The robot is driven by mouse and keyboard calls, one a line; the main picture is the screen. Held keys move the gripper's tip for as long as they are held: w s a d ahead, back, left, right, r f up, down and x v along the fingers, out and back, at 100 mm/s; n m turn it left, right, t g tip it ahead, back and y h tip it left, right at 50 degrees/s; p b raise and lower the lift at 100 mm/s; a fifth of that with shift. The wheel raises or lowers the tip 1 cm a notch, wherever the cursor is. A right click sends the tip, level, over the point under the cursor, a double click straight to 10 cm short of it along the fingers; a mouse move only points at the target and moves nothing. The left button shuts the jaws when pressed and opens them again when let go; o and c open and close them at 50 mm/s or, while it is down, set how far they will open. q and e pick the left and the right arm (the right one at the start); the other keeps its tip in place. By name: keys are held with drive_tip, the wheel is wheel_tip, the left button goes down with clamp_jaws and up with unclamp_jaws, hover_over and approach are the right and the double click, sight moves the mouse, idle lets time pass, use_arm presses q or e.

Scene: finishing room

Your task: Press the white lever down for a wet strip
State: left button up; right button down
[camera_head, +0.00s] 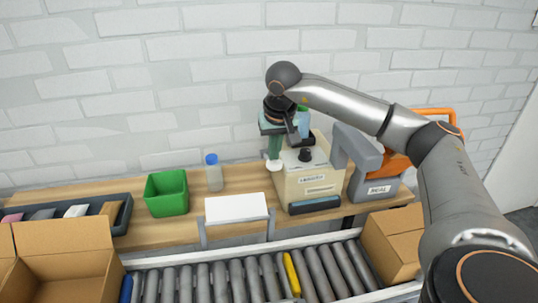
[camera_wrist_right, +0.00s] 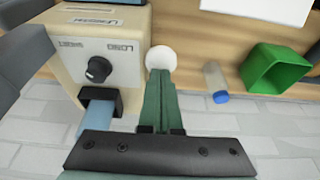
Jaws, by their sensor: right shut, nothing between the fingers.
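The beige tape dispenser (camera_head: 309,185) stands on the wooden bench, with a black dial (camera_head: 305,155) and a dark slot at its front. In the right wrist view the dispenser (camera_wrist_right: 70,45) shows LONG and SHORT by the dial (camera_wrist_right: 98,69). The round white lever end (camera_head: 274,165) is at the dispenser's left side; it also shows in the wrist view (camera_wrist_right: 161,58). My right gripper (camera_head: 273,157) points down, its green fingers (camera_wrist_right: 160,80) shut and empty, tips at the white knob. I cannot tell whether they touch. My left gripper is out of view.
A grey and orange sealing device (camera_head: 376,180) stands right of the dispenser. A white board (camera_head: 236,208), a blue-capped bottle (camera_head: 214,178) and a green bin (camera_head: 166,193) are to its left. A roller conveyor (camera_head: 235,280) and cardboard boxes (camera_head: 68,262) are in front.

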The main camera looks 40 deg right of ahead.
sight(275, 164)
drive_tip(key=shift+s+f, duration=0.1)
drive_tip(key=shift+f, duration=0.15)
drive_tip(key=shift+s+a+f, duration=0.1)
drive_tip(key=shift+s+f, duration=0.05)
drive_tip(key=shift+f, duration=0.2)
drive_tip(key=shift+f+b, duration=0.15)
drive_tip(key=shift+b, duration=0.15)
idle(0.3)
drive_tip(key=shift+s+a+f, duration=0.15)
drive_tip(key=shift+s+f, duration=0.05)
drive_tip(key=shift+f, duration=0.3)
drive_tip(key=shift+s+f+b, duration=0.15)
drive_tip(key=shift+f+b, duration=0.15)
drive_tip(key=shift+b, duration=0.1)
idle(0.3)
